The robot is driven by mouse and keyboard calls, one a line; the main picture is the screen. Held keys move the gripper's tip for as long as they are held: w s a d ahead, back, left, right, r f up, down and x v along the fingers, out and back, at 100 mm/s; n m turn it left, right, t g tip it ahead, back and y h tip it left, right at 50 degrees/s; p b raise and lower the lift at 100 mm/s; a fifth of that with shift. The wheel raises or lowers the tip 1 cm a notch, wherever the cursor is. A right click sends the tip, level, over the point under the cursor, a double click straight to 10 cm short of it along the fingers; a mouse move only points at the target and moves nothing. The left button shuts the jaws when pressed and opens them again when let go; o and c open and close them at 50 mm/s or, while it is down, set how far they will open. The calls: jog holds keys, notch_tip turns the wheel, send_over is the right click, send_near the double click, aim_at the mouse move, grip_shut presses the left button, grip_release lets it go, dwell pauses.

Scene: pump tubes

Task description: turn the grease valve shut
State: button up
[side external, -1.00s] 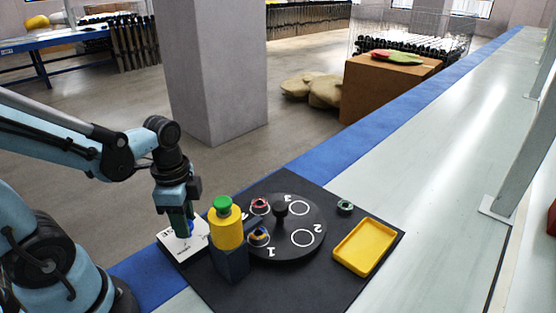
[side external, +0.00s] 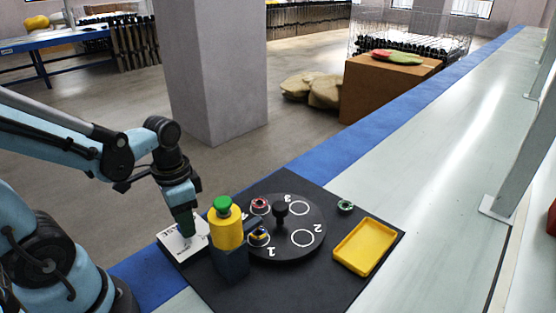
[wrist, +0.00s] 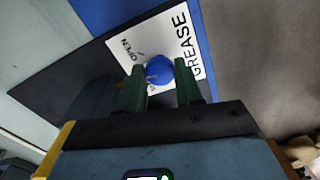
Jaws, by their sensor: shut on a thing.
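The grease valve has a round blue knob (wrist: 160,69) on a white plate (wrist: 126,47) lettered GREASE and OPEN. The plate also shows in the side view (side external: 176,247), at the left corner of the black board. My gripper (wrist: 161,80) is shut on the blue knob, with one dark green finger on each side of it in the wrist view. In the side view my gripper (side external: 188,232) reaches down to the plate, and its fingers hide the knob. Part of the lettering near the knob is covered.
A yellow cylinder with a green top (side external: 225,229) stands close to the right of my gripper. Beyond it are a black numbered turntable (side external: 285,248) with a central knob, small ring-shaped parts (side external: 345,206) and a yellow tray (side external: 350,262).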

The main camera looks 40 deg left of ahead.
jog(key=n, duration=0.5)
jog(key=shift+n, duration=0.3)
jog(key=n, duration=0.5)
jog(key=shift+n, duration=0.4)
jog(key=o, duration=1)
jog(key=shift+o, duration=0.2)
jog(key=shift+r, duration=0.1)
notch_tip(320, 180, up, 12)
dwell(0.5)
jog(key=shift+f, duration=6.05)
